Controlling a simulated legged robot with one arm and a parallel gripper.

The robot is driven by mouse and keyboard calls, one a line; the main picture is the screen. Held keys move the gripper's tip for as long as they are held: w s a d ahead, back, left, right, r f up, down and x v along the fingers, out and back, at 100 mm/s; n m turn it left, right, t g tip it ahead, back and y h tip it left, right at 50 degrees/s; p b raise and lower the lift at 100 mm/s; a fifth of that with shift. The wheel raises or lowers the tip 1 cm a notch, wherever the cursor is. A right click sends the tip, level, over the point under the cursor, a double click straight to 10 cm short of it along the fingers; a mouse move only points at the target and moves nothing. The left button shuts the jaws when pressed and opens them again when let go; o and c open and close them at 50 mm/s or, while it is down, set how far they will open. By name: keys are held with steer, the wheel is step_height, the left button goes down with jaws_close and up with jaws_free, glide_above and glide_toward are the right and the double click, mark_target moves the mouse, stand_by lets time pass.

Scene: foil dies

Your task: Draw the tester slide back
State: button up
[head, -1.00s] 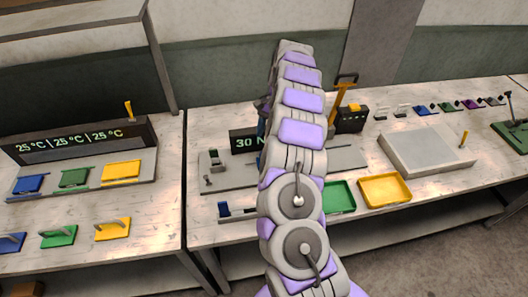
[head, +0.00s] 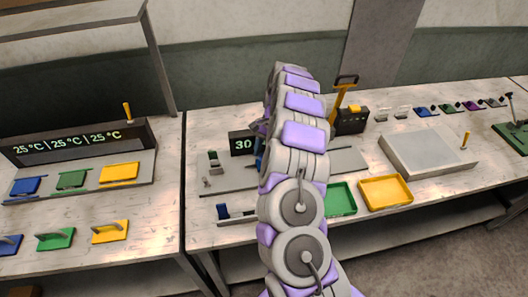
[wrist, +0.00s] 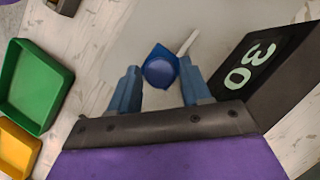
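The tester has a flat grey base (head: 228,184) and a dark display (head: 242,145) reading 30 in the head view; my arm hides its middle. The display also shows at the right of the wrist view (wrist: 248,65). In the wrist view a blue rounded piece (wrist: 160,69), perhaps the slide's knob, with a pale rod beside it, lies between the fingertips of my gripper (wrist: 160,82). The two blue fingers are apart, one on each side of it; I cannot tell whether they touch it. In the head view my arm mostly hides the gripper.
A green tray (head: 341,211) and a yellow tray (head: 364,204) lie at the bench's front. A grey block (head: 428,152) stands to the right. A small blue-handled piece (head: 237,217) lies front left. Another bench with coloured plates (head: 70,180) is at the left.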

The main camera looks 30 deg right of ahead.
jaws_close()
stand_by(0.3)
steer(key=a+p, duration=0.1)
steer(key=a, duration=0.1)
steer(key=w+a+p, duration=0.1)
steer(key=a, duration=0.2)
steer(key=w+a+p, duration=0.1)
steer(key=a, duration=0.1)
steer(key=shift+w+a, duration=0.1)
steer(key=shift+a, duration=0.1)
steer(key=shift+d, duration=0.1)
steer(key=shift+c, duration=0.5)
jaws_free()
steer(key=o, duration=0.3)
steer(key=shift+a, duration=0.35)
steer(key=shift+o, duration=0.2)
